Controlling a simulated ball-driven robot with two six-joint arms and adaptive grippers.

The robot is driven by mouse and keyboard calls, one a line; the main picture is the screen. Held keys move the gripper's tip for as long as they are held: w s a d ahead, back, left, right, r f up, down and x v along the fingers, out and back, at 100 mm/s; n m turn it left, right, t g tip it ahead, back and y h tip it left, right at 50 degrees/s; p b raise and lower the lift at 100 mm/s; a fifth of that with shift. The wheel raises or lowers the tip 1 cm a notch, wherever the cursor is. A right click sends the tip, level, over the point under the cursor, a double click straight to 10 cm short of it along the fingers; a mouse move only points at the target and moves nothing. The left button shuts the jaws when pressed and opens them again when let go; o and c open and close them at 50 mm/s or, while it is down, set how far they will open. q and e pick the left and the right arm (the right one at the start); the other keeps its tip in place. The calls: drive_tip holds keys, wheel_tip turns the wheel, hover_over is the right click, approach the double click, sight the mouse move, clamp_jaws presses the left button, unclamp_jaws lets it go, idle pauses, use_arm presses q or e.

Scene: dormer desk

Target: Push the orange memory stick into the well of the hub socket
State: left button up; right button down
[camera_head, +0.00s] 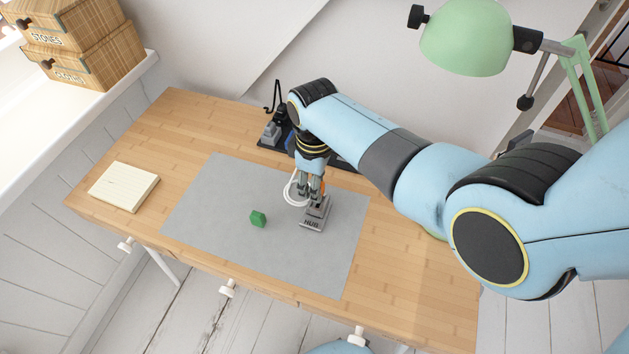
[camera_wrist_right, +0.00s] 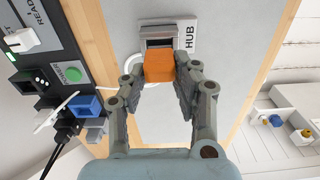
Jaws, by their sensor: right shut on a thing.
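The orange memory stick (camera_wrist_right: 159,67) shows in the wrist view as a small block between the fingertips of my right gripper (camera_wrist_right: 158,75), which is shut on it. In the head view my right gripper (camera_head: 312,188) points down just above the hub socket, and its fingers hide most of the stick. The hub socket (camera_head: 313,222) is a grey block labelled HUB on the grey mat. In the wrist view the hub socket (camera_wrist_right: 185,38) has a dark opening right beyond the stick. I cannot tell whether the stick touches the opening. My left gripper is not in view.
A green block (camera_head: 258,219) lies on the grey mat (camera_head: 205,215) left of the hub. A white cable loops beside the hub. A dark panel (camera_wrist_right: 45,75) with plugs and a green button stands behind. A notepad (camera_head: 124,186) and green lamp (camera_head: 466,38) are farther off.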

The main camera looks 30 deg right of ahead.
drive_tip(key=shift+r+p, duration=0.1)
drive_tip(key=shift+p, duration=0.4)
idle(1.0)
drive_tip(key=shift+f+b, duration=1.3)
drive_tip(key=shift+f, duration=0.45)
drive_tip(key=c, duration=0.9)
unclamp_jaws()
drive_tip(key=shift+c, duration=0.2)
drive_tip(key=shift+r, duration=0.1)
wheel_tip(320, 180, up, 12)
